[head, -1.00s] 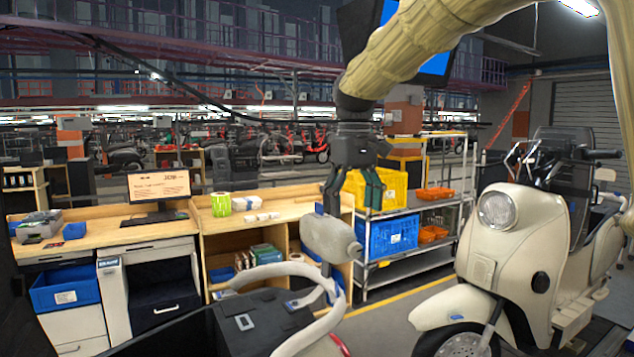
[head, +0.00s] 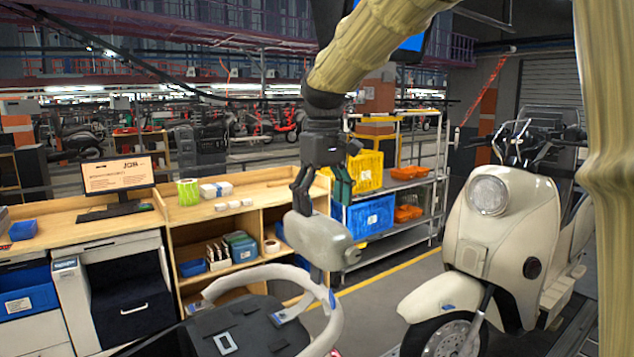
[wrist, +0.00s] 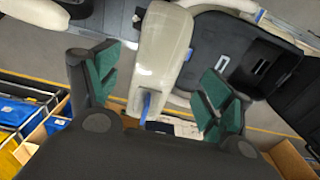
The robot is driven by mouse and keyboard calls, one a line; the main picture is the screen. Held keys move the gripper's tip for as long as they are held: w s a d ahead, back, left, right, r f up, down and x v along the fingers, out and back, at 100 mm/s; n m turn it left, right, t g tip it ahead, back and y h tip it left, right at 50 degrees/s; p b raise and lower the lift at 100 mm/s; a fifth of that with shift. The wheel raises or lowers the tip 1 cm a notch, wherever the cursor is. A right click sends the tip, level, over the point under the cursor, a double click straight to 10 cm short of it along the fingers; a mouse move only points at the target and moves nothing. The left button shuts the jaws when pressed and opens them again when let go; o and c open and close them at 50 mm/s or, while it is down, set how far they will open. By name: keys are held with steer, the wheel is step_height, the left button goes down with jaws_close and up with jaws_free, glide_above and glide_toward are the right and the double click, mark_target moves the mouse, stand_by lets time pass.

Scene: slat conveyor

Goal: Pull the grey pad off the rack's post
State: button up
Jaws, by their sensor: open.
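The grey pad (head: 325,240) is a rounded, pale grey block on the post of the rack (head: 330,310), whose white tube loop curves around below it. My gripper (head: 322,197) points down just above the pad, its fingers apart on either side of the pad's top. In the wrist view the pad (wrist: 162,50) lies between the open green-lined fingers of my gripper (wrist: 160,88), with a gap on both sides. I see no contact. The post under the pad is mostly hidden in the wrist view.
A black seat or box (head: 245,330) lies inside the rack's loop. A cream scooter (head: 500,240) stands at the right. Behind are a wooden shelf desk (head: 255,212) and a metal shelf with yellow (head: 368,172) and blue bins (head: 370,216). Grey floor lies between.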

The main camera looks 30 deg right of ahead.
mark_target(315, 218)
steer(key=shift+g, duration=0.3)
steer(key=w+f, duration=0.1)
steer(key=f, duration=0.1)
steer(key=w+f, duration=0.2)
steer(key=w+f+p, duration=0.1)
steer(key=w+f, duration=0.1)
steer(key=f, duration=0.1)
steer(key=shift+w+a, duration=0.1)
steer(key=shift+w, duration=0.1)
steer(key=shift+f, duration=0.2)
steer(key=shift+s, duration=0.4)
steer(key=s, duration=0.1)
steer(key=s+r, duration=0.1)
steer(key=s, duration=0.1)
steer(key=w, duration=0.1)
steer(key=w+f, duration=0.1)
steer(key=w, duration=0.1)
steer(key=shift+f, duration=0.25)
steer(key=c, duration=0.7)
steer(key=shift+s+r, duration=0.15)
steer(key=shift+s, duration=0.25)
steer(key=c, duration=0.6)
steer(key=shift+s+r, duration=0.1)
steer(key=shift+s, duration=0.05)
steer(key=o, duration=0.6)
steer(key=c, duration=0.4)
